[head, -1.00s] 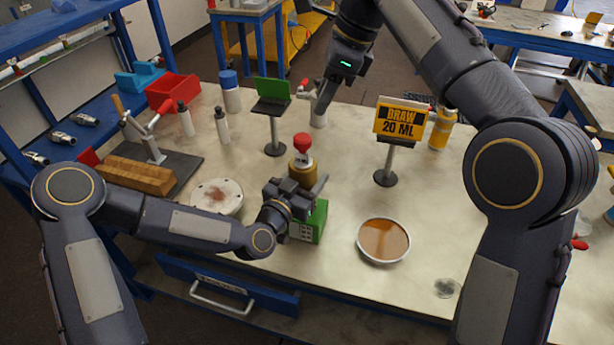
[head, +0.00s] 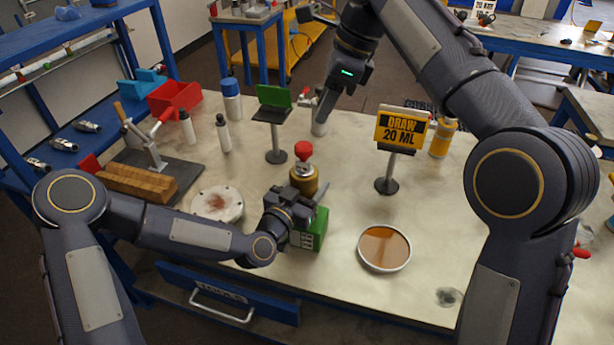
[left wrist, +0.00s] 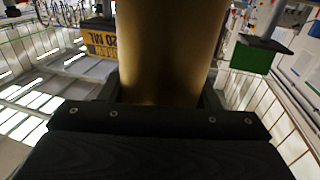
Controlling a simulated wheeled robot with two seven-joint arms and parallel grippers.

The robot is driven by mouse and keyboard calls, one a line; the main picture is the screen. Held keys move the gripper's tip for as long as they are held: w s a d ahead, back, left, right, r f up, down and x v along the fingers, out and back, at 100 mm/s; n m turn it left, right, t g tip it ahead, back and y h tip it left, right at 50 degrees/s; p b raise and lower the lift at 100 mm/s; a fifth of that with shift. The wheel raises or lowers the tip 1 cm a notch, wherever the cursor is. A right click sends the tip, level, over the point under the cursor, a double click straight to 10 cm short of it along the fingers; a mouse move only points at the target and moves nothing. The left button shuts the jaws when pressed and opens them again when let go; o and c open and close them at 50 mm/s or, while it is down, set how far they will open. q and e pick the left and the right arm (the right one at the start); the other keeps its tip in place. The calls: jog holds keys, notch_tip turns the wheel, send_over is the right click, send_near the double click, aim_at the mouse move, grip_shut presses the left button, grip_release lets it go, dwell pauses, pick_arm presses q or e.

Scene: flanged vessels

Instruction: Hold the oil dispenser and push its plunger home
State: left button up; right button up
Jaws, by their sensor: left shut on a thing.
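The oil dispenser has a brass body (head: 303,183) and a red plunger knob (head: 303,151) on top. It stands upright near the middle of the bench, with the knob raised above the body. My left gripper (head: 299,196) is shut on the brass body from the near side and hides its lower part. In the left wrist view the brass body (left wrist: 168,50) fills the space between the fingers. My right gripper (head: 325,104) is above and behind the dispenser, apart from the knob. Its finger opening cannot be made out.
A "DRAW 20 ML" sign (head: 402,128) stands right of the dispenser. A dish of amber liquid (head: 384,248) lies at the front right. A green box (head: 318,230) sits beside my left gripper. A round white flange (head: 217,201) and a green-topped stand (head: 275,155) are to the left.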

aim_at(304, 153)
jog(key=shift+o, duration=0.3)
jog(key=shift+o, duration=1.1)
jog(key=shift+f, duration=0.2)
jog(key=shift+o, duration=0.6)
notch_tip(304, 153, down, 7)
jog(key=s+d+n+g+y, duration=0.1)
jog(key=s+d+g, duration=0.1)
jog(key=shift+r, duration=0.15)
jog(key=s+f+y, duration=0.3)
jog(key=f+y, duration=0.1)
jog(key=y, duration=0.5)
jog(key=w+d+m+t+y, duration=0.2)
jog(key=d+m+t+y, duration=0.1)
jog(key=t, duration=0.4)
jog(key=x, duration=1.1)
jog(key=shift+w+a, duration=0.25)
jog(key=shift+w, duration=0.15)
